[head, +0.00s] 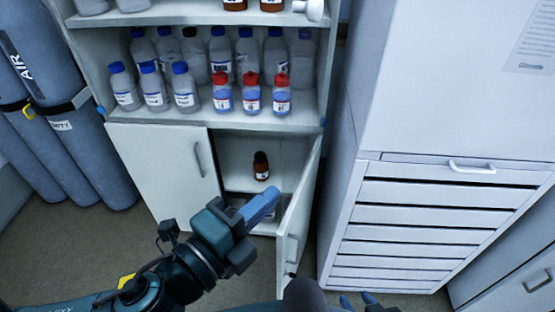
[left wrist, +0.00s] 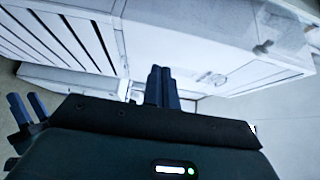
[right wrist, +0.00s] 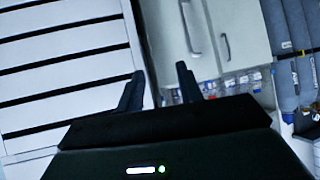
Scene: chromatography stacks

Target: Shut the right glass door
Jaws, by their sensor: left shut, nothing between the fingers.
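The right door (head: 297,215) of the low cupboard stands wide open, swung out toward me, with a handle on its face. It looks white and opaque rather than glass. In the right wrist view the door (right wrist: 178,45) shows its handle side. The left door (head: 165,172) is shut. My left gripper (head: 268,197) is shut and empty, in front of the cupboard opening, left of the open door. It also shows shut in the left wrist view (left wrist: 163,88). My right gripper (head: 358,301) is open and empty, low and right of the door; its fingers show apart in its wrist view (right wrist: 159,92).
A brown bottle (head: 261,166) stands inside the cupboard. Several capped bottles (head: 185,88) fill the shelf above. Grey gas cylinders (head: 70,120) stand at left. A white drawer cabinet (head: 400,232) stands at right, with a narrow floor gap between it and the door.

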